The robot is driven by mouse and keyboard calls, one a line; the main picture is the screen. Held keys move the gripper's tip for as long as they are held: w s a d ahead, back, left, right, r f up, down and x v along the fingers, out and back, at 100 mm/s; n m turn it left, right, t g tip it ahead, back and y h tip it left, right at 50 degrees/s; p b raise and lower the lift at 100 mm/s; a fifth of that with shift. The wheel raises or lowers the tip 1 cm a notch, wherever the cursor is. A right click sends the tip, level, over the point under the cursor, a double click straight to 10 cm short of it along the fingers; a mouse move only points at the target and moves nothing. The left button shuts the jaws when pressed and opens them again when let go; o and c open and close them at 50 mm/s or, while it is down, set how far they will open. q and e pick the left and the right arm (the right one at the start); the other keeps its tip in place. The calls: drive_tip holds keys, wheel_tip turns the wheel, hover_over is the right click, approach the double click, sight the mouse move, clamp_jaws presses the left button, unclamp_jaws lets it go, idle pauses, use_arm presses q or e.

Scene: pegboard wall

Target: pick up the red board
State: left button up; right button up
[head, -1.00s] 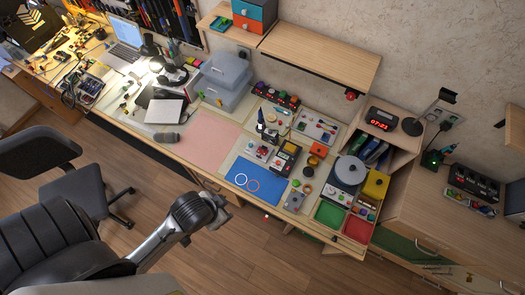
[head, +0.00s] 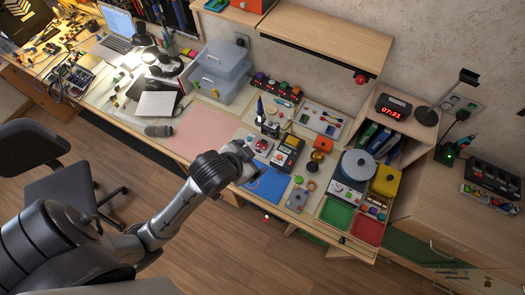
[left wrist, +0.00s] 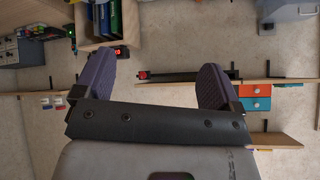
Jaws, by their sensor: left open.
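My left gripper (head: 246,158) hangs over the front part of the desk, by the near left side of the blue mat (head: 268,186), and partly covers it. In the left wrist view its two purple-padded fingers (left wrist: 155,80) stand wide apart with nothing between them. I cannot tell for sure which thing is the red board. A small panel with a red dome button (head: 261,147) lies just right of the gripper. A red tray (head: 367,230) sits at the desk's right end. My right gripper is in neither view.
A pink mat (head: 200,133) lies left of the gripper. A grey turntable device (head: 356,166), a green tray (head: 336,214) and a yellow box (head: 386,181) crowd the right end. A wooden shelf (head: 325,35) overhangs the back. An office chair (head: 50,190) stands at left.

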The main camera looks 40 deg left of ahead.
use_arm(q)
drive_tip(key=w+a+f+m+t+y+b, duration=0.1)
drive_tip(key=w+a+f+m+b, duration=0.15)
drive_tip(key=w+b, duration=0.95)
drive_tip(key=w+a+f+m+t+y+b, duration=0.15)
drive_tip(key=w+f+b, duration=0.25)
drive_tip(key=w+b, duration=0.8)
drive_tip(key=n+g+h+b, duration=0.3)
drive_tip(key=n+g+b, duration=0.2)
drive_tip(key=n+g, duration=0.5)
hover_over(263, 141)
drive_tip(key=shift+m+g, duration=0.45)
drive_tip(key=shift+m, duration=0.05)
wheel_tip(263, 141, down, 29)
drive_tip(key=shift+f, duration=0.2)
drive_tip(key=shift+d+f+b, duration=0.15)
drive_tip(key=shift+f+b, duration=0.6)
drive_tip(key=shift+f, duration=1.95)
